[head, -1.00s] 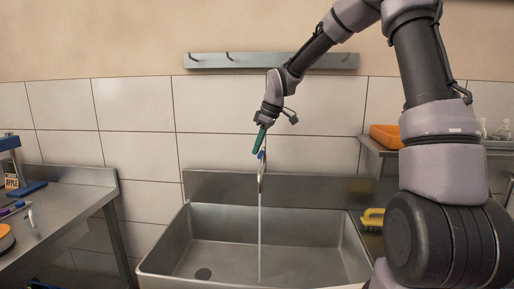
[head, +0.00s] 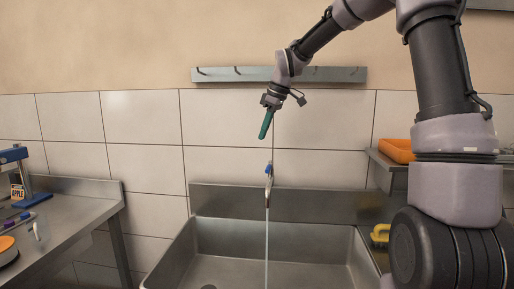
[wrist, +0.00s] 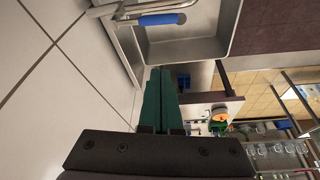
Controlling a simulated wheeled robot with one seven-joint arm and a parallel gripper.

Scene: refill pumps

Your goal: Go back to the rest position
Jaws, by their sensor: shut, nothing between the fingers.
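My gripper (head: 266,123) has green fingers that are shut and empty. In the head view it hangs pointing down, above and clear of the tap (head: 268,180) with its blue handle (head: 268,168). A thin stream of water runs from the tap into the steel sink (head: 230,235). In the wrist view the gripper's green fingers (wrist: 160,100) lie together. The tap's blue handle (wrist: 162,19) shows there near the top, with the sink (wrist: 190,47) beside it, apart from the fingers.
A hook rail (head: 215,74) is on the wall behind my arm. A steel table (head: 75,200) with a blue pump stand (head: 24,178) is at the left. An orange tray (head: 396,150) sits on the right shelf, and a yellow brush (head: 380,233) lies at the sink's right.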

